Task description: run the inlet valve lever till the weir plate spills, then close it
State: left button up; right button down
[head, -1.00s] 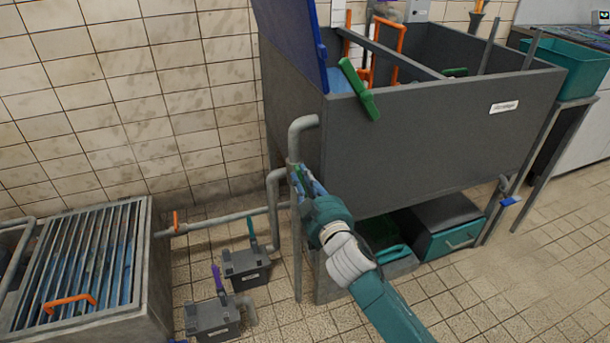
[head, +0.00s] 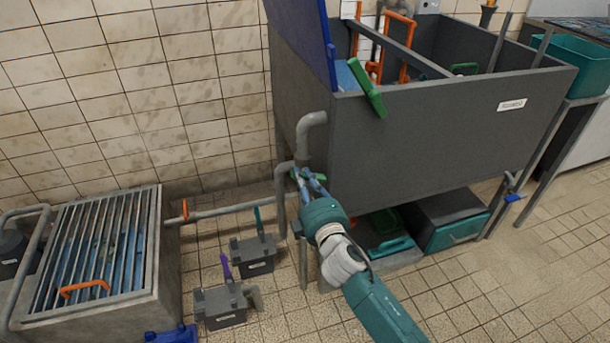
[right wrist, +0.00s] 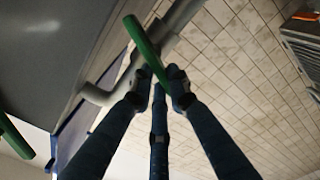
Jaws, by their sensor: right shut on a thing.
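My right gripper (head: 308,180) is at the pipe by the near left corner of the grey tank (head: 440,140). In the right wrist view its fingers (right wrist: 160,84) are shut on a green lever (right wrist: 143,45), which runs slantwise between them beside a grey pipe (right wrist: 180,22). In the head view the gripper hides most of this lever. Blue water (head: 347,78) shows in the tank's left part. A grey crosswise plate (head: 405,48) stands inside the tank; I cannot tell if water passes over it. My left gripper is out of view.
Another green handle (head: 367,88) leans on the tank's front rim. A grated basin (head: 150,262) stands at left, joined by a pipe (head: 235,209). Two grey boxes with handles (head: 254,255) (head: 222,305) sit on the floor. A teal bin (head: 570,65) is at right.

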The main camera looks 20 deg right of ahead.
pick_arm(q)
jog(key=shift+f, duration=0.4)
pick_arm(e)
jog(key=shift+a+f+n, duration=0.15)
jog(key=shift+f+n, duration=0.1)
jog(key=shift+n, duration=0.9)
jog(key=shift+a+f+n, duration=0.15)
jog(key=shift+f+n, duration=0.1)
jog(key=shift+n, duration=0.9)
jog(key=shift+f, duration=0.1)
jog(key=c, duration=1.7)
grip_release()
jog(key=shift+o, duration=0.2)
jog(key=shift+s, duration=0.1)
jog(key=s, duration=1.2)
jog(key=shift+d, duration=0.2)
jog(key=shift+w, duration=0.1)
